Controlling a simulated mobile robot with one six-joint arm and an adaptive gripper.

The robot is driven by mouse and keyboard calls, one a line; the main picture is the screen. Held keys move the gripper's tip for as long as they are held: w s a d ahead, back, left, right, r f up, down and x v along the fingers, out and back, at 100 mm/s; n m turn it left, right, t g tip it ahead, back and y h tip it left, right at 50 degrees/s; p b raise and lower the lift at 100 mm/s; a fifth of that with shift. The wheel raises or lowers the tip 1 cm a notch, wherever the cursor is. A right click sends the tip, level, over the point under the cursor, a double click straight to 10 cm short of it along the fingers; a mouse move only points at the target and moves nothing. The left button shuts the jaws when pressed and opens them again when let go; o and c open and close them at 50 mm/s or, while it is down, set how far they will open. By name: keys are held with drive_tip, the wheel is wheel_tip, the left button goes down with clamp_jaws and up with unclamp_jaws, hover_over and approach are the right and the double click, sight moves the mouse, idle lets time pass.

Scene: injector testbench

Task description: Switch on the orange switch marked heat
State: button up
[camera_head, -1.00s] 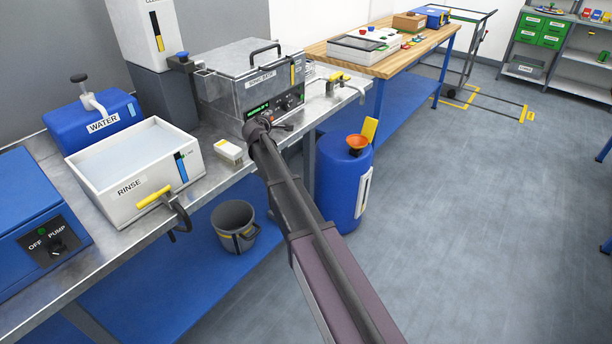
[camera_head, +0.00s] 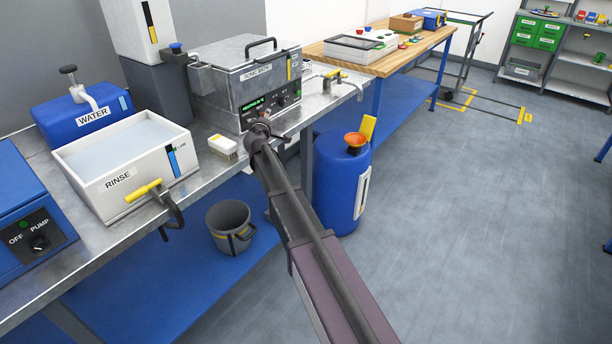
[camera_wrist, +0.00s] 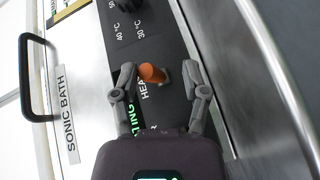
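The orange switch (camera_wrist: 152,73) sticks out of the dark panel of the sonic bath (camera_wrist: 58,110) in the wrist view. A "HEA…" label beside it is partly hidden. My gripper (camera_wrist: 160,82) is open, with one finger on each side of the switch in the picture. I cannot tell whether a finger touches it. In the head view the sonic bath (camera_head: 228,90) is a metal box on the bench, and my gripper (camera_head: 262,128) is at the front of its panel. The switch cannot be made out there.
A black knob (camera_wrist: 128,4) with temperature marks is on the same panel. The rinse tank (camera_head: 118,165), water can (camera_head: 85,118) and a small white box (camera_head: 222,146) stand left on the bench. A blue drum (camera_head: 340,185) and grey bucket (camera_head: 230,225) are below.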

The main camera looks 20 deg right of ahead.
drive_tip(key=shift+a+f+m+t+b, duration=0.1)
drive_tip(key=shift+f+m+t+b, duration=0.45)
drive_tip(key=shift+m+b, duration=0.55)
drive_tip(key=v, duration=1.4)
drive_tip(key=s+d+f+m+g+p, duration=0.1)
drive_tip(key=s+d+m+g+p, duration=0.2)
drive_tip(key=s+d+g+p, duration=0.2)
drive_tip(key=s+d+f+m+g+h+p, duration=0.1)
drive_tip(key=s+d+m+g+p, duration=0.3)
drive_tip(key=s, duration=0.6)
drive_tip(key=shift+s+d+f+m+g+p, duration=0.25)
drive_tip(key=shift+d+g+p, duration=0.25)
drive_tip(key=shift+d+g, duration=0.3)
